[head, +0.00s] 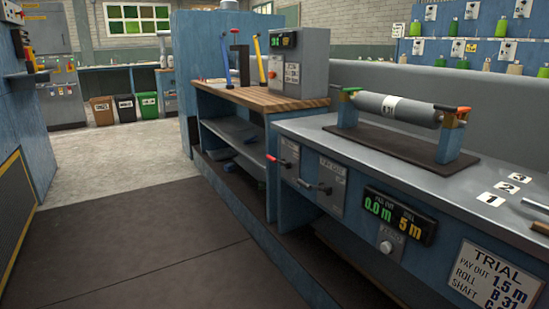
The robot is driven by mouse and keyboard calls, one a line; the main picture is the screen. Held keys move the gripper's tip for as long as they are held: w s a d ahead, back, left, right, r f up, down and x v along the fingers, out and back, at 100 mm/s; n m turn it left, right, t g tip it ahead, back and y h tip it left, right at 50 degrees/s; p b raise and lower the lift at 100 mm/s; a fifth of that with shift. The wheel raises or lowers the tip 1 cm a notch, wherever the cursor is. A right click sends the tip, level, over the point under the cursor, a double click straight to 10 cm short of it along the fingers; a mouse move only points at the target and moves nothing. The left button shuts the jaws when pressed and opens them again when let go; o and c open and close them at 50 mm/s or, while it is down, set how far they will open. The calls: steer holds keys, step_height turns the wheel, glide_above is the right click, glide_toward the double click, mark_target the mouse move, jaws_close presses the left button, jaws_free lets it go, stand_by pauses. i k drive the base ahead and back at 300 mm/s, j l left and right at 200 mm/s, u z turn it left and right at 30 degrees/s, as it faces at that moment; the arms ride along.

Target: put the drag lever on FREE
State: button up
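Two levers show on the front of the grey bench in the head view. One lever with a red handle (279,160) sits on the left panel (289,174). A second lever with a dark grip and a red end (316,186) sits low beside the right panel (332,175). The small lettering on these panels is too small to read, so I cannot tell which is the drag lever or which setting each lever is on. Neither has anything touching it. My gripper is not in view.
A grey roll (395,108) rests between two blue stands on the bench. A readout (399,216) shows 0.0 m and 5 m, above a round knob (386,247). A TRIAL card (493,277) is on the front right. The floor (140,245) left of the bench is clear.

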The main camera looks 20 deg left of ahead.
mark_target(269, 157)
steer(key=i+j, duration=0.15)
steer(key=j, duration=0.25)
steer(key=i+j+z, duration=0.1)
steer(key=j, duration=0.3)
steer(key=i+j+z, duration=0.1)
steer(key=j, duration=0.3)
steer(key=i+j, duration=0.25)
steer(key=j, duration=0.2)
steer(key=i+j+z, duration=0.1)
steer(key=j, duration=0.3)
steer(key=i+j, duration=0.1)
steer(key=j, duration=0.35)
steer(key=z, duration=0.05)
